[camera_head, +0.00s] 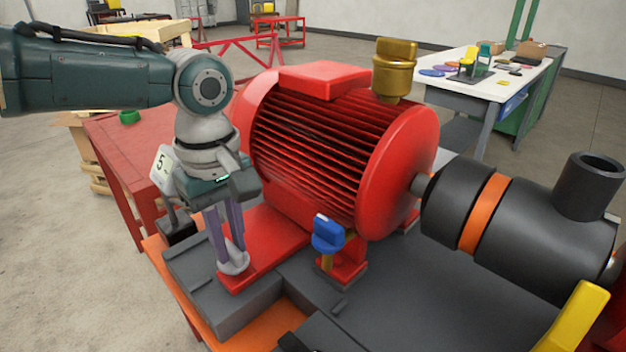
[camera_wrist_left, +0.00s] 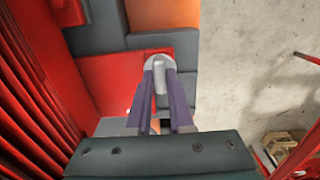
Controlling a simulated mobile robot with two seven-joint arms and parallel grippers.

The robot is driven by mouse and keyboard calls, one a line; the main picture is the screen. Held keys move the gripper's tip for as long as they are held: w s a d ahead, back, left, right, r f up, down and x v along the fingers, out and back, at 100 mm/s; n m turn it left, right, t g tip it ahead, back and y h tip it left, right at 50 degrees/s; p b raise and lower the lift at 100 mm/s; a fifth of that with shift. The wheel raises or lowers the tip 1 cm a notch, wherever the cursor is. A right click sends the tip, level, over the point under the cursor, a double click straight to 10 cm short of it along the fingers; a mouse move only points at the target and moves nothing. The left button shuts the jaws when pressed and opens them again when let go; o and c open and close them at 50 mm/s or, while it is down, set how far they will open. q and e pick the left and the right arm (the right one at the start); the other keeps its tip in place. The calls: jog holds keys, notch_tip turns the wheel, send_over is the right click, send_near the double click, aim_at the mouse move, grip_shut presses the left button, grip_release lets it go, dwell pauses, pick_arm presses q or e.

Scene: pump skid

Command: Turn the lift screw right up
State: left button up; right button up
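A pale grey screw head with a raised bar, which I take for the lift screw (camera_head: 235,264), stands at the near left corner of the red motor base. It also shows in the left wrist view (camera_wrist_left: 160,76). My left gripper (camera_head: 227,258) points down at it, with purple fingers on both sides of the bar. In the left wrist view, the fingertips (camera_wrist_left: 160,68) appear closed against the bar, with no clear gap. The screw's shank and lower end are hidden. My right gripper is not in view.
The finned red motor (camera_head: 330,140) stands close right of my left gripper. A blue-handled valve (camera_head: 328,233) is to the right of the screw. A dark pump body (camera_head: 530,230) is at right. A red table (camera_head: 120,150) stands behind my left arm.

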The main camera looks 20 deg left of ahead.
pick_arm(q)
grip_shut()
